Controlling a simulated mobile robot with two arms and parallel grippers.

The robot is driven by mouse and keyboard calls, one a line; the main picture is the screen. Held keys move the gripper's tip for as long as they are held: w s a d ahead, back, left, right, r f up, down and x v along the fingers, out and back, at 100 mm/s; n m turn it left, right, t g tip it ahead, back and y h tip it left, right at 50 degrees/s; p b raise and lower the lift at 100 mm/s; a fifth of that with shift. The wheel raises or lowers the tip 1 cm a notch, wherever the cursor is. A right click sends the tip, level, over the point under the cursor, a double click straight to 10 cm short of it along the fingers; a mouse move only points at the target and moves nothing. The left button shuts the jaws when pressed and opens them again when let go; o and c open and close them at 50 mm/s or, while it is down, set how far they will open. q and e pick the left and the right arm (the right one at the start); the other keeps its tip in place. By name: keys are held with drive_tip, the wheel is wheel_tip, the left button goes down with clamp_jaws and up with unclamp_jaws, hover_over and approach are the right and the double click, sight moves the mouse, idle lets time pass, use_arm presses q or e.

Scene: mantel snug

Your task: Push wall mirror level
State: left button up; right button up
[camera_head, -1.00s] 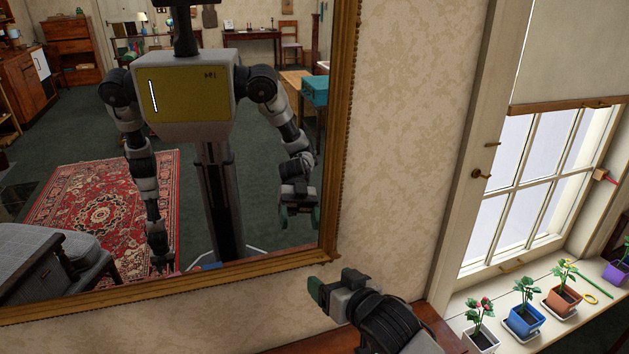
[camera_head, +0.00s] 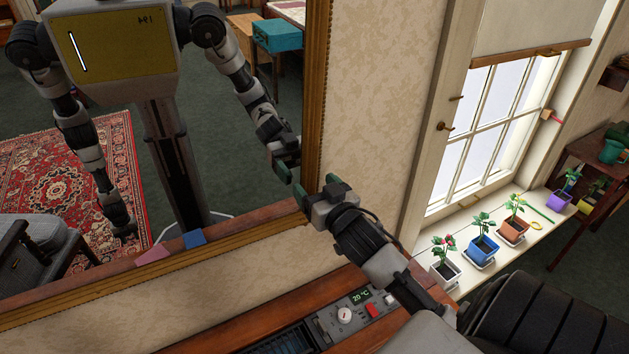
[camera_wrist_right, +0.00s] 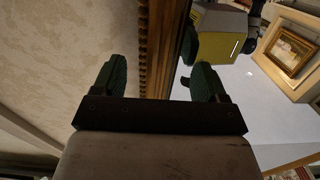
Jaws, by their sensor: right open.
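The wall mirror (camera_head: 225,120) fills the left of the head view in a gilt and dark frame (camera_head: 314,95). Its lower edge slants up to the right in the picture; whether it hangs level I cannot tell. My right gripper (camera_head: 318,188) is open at the frame's lower right corner. In the right wrist view the beaded frame edge (camera_wrist_right: 163,45) runs between the two green fingers of this gripper (camera_wrist_right: 158,80). Whether a finger touches the frame I cannot tell. My left gripper shows only as a reflection in the glass.
Below the mirror is a wooden ledge (camera_head: 240,325) with a control panel (camera_head: 352,312) reading 20 °C. To the right, a window (camera_head: 500,125) has several potted plants on its sill, including a blue pot (camera_head: 482,249). Patterned wall (camera_head: 370,90) lies bare between mirror and window.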

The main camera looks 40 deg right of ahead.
drive_tip(key=shift+w+d, duration=0.15)
drive_tip(key=shift+w, duration=0.25)
drive_tip(key=shift+c, duration=0.3)
drive_tip(key=c, duration=1.2)
drive_tip(key=shift+s+d+r+p, duration=0.15)
drive_tip(key=shift+d+r+p, duration=0.5)
drive_tip(key=shift+p, duration=0.15)
drive_tip(key=shift+s+d, duration=0.1)
drive_tip(key=shift+d, duration=0.35)
drive_tip(key=o, duration=1.3)
drive_tip(key=shift+a, duration=0.1)
drive_tip(key=shift+c, duration=0.2)
